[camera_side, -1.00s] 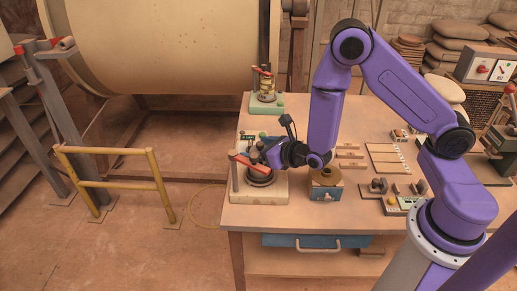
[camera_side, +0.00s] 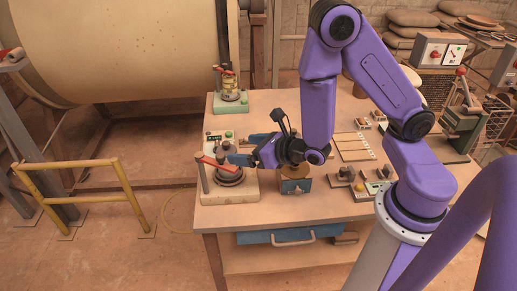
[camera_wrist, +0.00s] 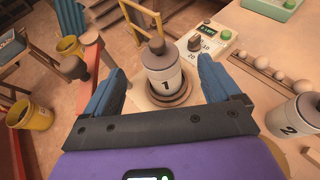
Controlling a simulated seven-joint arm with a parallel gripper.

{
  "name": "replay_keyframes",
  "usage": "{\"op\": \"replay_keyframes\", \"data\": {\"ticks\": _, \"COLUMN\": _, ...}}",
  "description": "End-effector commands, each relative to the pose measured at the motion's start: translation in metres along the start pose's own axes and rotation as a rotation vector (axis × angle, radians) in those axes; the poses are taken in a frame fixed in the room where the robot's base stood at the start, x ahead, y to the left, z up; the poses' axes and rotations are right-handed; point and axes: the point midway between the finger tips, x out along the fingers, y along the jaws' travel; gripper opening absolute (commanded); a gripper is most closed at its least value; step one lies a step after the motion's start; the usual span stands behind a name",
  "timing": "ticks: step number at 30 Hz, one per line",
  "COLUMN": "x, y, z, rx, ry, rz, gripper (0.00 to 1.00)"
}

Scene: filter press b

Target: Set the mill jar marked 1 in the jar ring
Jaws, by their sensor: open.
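The mill jar marked 1 (camera_wrist: 166,84) is a pale jar with a grey knobbed lid. In the wrist view it stands upright in the dark round jar ring (camera_wrist: 181,98). In the side view the jar (camera_side: 224,158) is partly behind the red lever, above the ring's station (camera_side: 245,190). My gripper (camera_wrist: 160,66) is open, with one blue finger on each side of the jar and a visible gap to both. In the side view my gripper (camera_side: 246,149) is just right of the jar. The jar's bottom is hidden inside the ring.
A jar marked 2 (camera_wrist: 292,122) stands at the right in the wrist view. A dial panel (camera_wrist: 208,42) lies behind the ring. A red lever (camera_side: 206,160) rises at the station's left. A green-based station (camera_side: 230,104) stands farther back. A yellow rail (camera_side: 75,165) is off the table.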

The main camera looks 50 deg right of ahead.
Motion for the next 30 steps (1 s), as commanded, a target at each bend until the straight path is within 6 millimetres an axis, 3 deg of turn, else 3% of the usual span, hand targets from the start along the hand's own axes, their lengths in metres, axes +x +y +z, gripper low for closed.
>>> {"op": "replay_keyframes", "data": {"ticks": 12, "x": -0.029, "y": -0.001, "z": 0.000, "rx": 0.000, "ry": -0.001, "rz": 0.000, "gripper": 0.90}}
{"op": "replay_keyframes", "data": {"ticks": 23, "x": -0.036, "y": -0.001, "z": 0.001, "rx": 0.005, "ry": -0.002, "rz": -0.007, "gripper": 0.90}}
{"op": "replay_keyframes", "data": {"ticks": 26, "x": -0.037, "y": -0.007, "z": 0.009, "rx": 0.039, "ry": -0.016, "rz": -0.048, "gripper": 0.90}}
{"op": "replay_keyframes", "data": {"ticks": 30, "x": -0.045, "y": -0.029, "z": 0.031, "rx": 0.166, "ry": -0.053, "rz": -0.192, "gripper": 0.90}}
